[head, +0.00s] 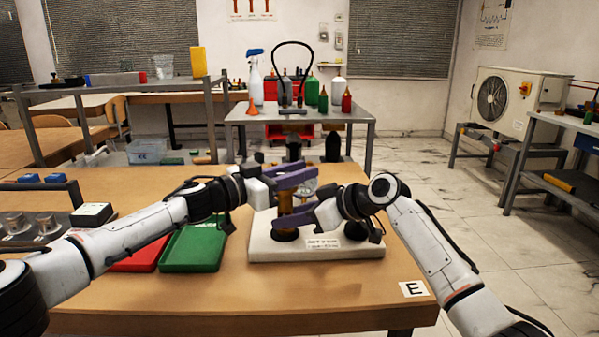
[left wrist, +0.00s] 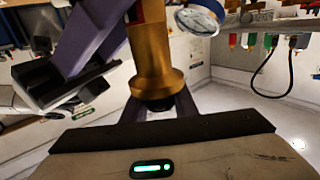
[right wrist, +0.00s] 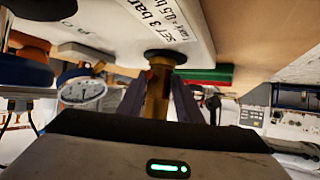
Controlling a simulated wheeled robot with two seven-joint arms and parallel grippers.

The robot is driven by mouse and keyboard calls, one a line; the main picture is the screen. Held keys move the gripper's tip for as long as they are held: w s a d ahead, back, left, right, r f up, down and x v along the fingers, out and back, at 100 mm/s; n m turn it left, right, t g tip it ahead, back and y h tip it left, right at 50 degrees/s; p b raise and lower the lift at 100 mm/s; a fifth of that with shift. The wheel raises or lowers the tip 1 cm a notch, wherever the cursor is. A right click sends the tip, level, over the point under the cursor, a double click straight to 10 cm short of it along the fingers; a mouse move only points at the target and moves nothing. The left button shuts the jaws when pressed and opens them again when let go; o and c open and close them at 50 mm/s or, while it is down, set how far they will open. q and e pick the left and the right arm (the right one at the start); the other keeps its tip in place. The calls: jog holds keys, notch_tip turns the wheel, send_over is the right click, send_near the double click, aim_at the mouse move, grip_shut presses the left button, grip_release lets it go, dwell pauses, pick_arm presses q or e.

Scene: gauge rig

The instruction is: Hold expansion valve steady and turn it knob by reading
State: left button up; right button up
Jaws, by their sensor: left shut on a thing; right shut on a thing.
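The expansion valve (head: 285,205) is an upright brass column on a white board (head: 270,250). My right gripper (head: 297,215) is shut on its lower brass body, seen between the fingers in the right wrist view (right wrist: 158,92). My left gripper (head: 290,180) is above it, shut around the valve's top; the dark knob (left wrist: 157,103) sits between its fingers in the left wrist view, partly hidden. A round gauge (head: 306,188) stands beside the column, also in the right wrist view (right wrist: 82,90); its reading is too small to tell. A label (right wrist: 170,18) reads "SET 3 bar", "1 turn = 0.5 b", then is cut off.
A green tray (head: 192,250) and a red tray (head: 138,259) lie left of the board, partly behind my left arm. A card marked E (head: 414,289) lies at the table's right corner. Bare wooden tabletop (head: 230,300) is free in front. Bottles stand on a bench behind.

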jog(key=shift+s+f, duration=0.1)
jog(key=shift+f, duration=0.1)
pick_arm(q)
jog(key=n+t+y, duration=0.1)
jog(key=y, duration=0.1)
jog(key=n+t+y, duration=0.2)
jog(key=w+a+n+t+y, duration=0.1)
jog(key=n+t, duration=0.1)
jog(key=shift+y, duration=0.4)
jog(key=shift+f, duration=0.1)
jog(key=o, duration=1.1)
jog(key=shift+a, duration=0.1)
jog(key=v, duration=1.2)
